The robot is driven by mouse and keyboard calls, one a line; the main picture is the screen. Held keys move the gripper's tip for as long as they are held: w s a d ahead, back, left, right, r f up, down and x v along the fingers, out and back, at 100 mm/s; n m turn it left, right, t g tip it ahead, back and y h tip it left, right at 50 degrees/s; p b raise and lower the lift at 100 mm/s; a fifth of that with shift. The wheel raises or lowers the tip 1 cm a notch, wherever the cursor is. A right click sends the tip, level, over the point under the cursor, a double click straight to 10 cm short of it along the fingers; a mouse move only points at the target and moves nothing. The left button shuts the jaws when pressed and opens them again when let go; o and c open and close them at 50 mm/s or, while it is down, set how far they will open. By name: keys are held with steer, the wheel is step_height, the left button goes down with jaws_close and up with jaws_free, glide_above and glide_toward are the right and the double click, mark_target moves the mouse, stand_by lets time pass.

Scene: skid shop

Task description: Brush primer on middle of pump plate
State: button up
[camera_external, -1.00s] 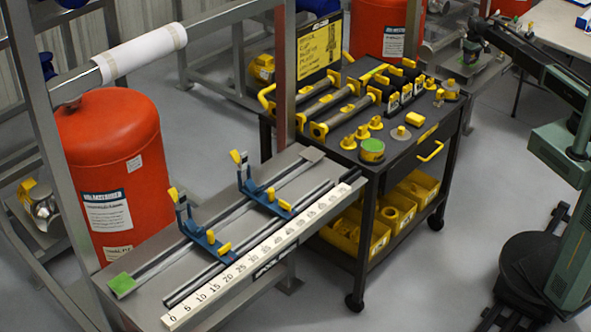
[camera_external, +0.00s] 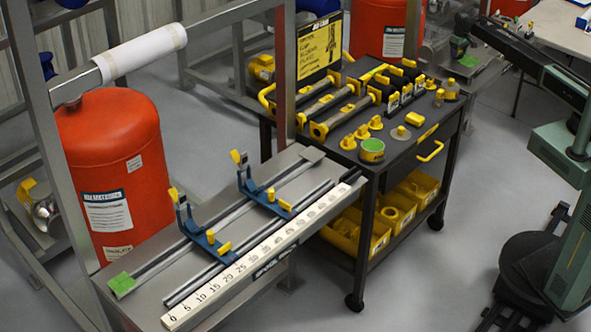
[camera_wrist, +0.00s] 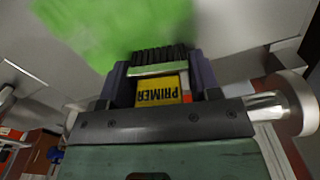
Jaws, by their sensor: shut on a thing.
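In the wrist view my gripper (camera_wrist: 160,76) is shut on a brush (camera_wrist: 163,92). Its yellow label reads PRIMER, upside down. Its dark bristles (camera_wrist: 158,57) are at the edge of a blurred bright green patch (camera_wrist: 105,28) on a pale grey surface (camera_wrist: 235,20). I cannot tell whether the bristles touch it. In the external view my gripper (camera_external: 459,46) is small, at the top right, over a metal stand (camera_external: 482,72); the brush and the plate's middle are not clear there.
A black cart (camera_external: 400,160) holds yellow-ended tools and a green-topped tin (camera_external: 372,150). A steel bench (camera_external: 150,262) with a ruler (camera_external: 262,258) and blue clamps stands at left, beside a red tank (camera_external: 108,150). Grey floor is open at right of the cart.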

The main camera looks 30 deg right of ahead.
mark_target(474, 60)
steer(key=shift+w+d, duration=0.35)
steer(key=shift+d, duration=0.4)
steer(key=shift+s+d, duration=0.45)
steer(key=shift+s, duration=0.65)
steer(key=shift+s+d, duration=0.4)
steer(key=shift+s, duration=0.7)
steer(key=shift+s+d, duration=0.45)
steer(key=shift+s, duration=0.65)
steer(key=shift+w+d, duration=0.3)
steer(key=shift+d, duration=0.45)
steer(key=shift+w+a, duration=0.45)
steer(key=shift+w, duration=0.65)
steer(key=shift+w+a, duration=0.45)
steer(key=shift+w, duration=0.65)
steer(key=shift+w+a, duration=0.45)
steer(key=shift+w, duration=0.65)
steer(key=shift+w+d, duration=0.3)
steer(key=shift+d, duration=0.5)
steer(key=shift+s+d, duration=0.2)
steer(key=shift+s, duration=0.45)
steer(key=shift+s+d, duration=0.2)
steer(key=shift+s, duration=0.4)
steer(key=shift+s+d, duration=0.3)
steer(key=shift+s, duration=0.4)
steer(key=shift+s+d, duration=0.25)
steer(key=shift+s, duration=0.4)
steer(key=shift+s+d, duration=0.3)
steer(key=shift+s, duration=0.4)
